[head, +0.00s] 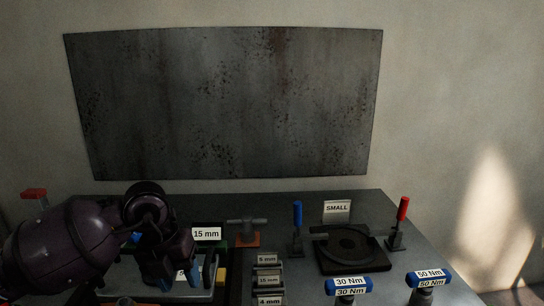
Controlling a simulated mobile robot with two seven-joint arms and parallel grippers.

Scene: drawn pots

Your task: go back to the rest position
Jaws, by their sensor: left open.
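My left arm, dark purple, comes in from the left. My left gripper (166,280) points down over the left part of the dark table (375,212), above a grey tray (128,288). It is open, and I see nothing held between its fingers. The arm and gripper hide part of the tray and a label in it. My right gripper does not show.
A "15 mm" sign (206,234), a T-handled tool (247,230), a blue-handled clamp (297,225), a red-handled clamp (401,218) and a round black fixture (349,246) stand behind. Blocks labelled "30 Nm" (348,283) and "50 Nm" (429,276) stand at front right.

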